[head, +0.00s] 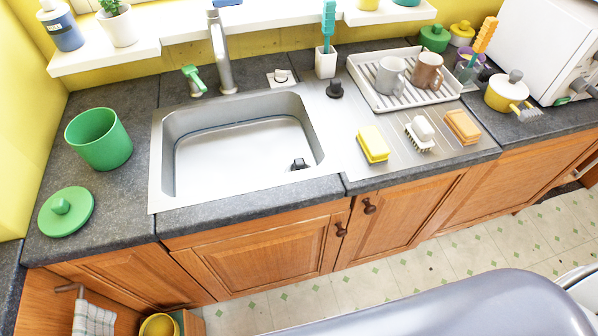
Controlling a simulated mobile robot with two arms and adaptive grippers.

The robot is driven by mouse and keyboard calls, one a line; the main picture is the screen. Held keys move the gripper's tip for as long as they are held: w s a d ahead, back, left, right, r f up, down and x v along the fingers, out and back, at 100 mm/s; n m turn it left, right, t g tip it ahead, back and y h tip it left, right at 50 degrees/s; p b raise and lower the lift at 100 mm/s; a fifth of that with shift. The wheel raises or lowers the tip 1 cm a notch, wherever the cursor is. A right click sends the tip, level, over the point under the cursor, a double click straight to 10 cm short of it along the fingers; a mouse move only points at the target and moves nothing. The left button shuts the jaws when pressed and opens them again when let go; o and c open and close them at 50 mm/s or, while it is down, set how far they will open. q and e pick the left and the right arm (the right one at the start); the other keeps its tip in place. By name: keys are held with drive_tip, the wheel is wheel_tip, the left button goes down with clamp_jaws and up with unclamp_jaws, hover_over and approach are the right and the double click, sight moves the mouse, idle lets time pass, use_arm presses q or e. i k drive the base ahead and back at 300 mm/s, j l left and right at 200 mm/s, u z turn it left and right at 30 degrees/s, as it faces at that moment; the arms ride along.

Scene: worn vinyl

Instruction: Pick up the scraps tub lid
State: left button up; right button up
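A round green lid (66,211) with a knob on top lies flat on the dark counter at the far left, near the front edge. An open green tub (98,139) stands behind it and a little to the right, apart from it. Another green lidded pot (435,38) stands at the back right of the counter. Neither of my grippers shows in the head view.
A steel sink (240,145) lies right of the tub. A yellow sponge (373,144), a brush (420,133) and an orange sponge (462,126) lie on the drainer. A drying rack (366,92) holds two mugs. Counter around the lid is clear.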

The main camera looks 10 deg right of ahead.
sight(65, 213)
drive_tip(key=u, duration=1.3)
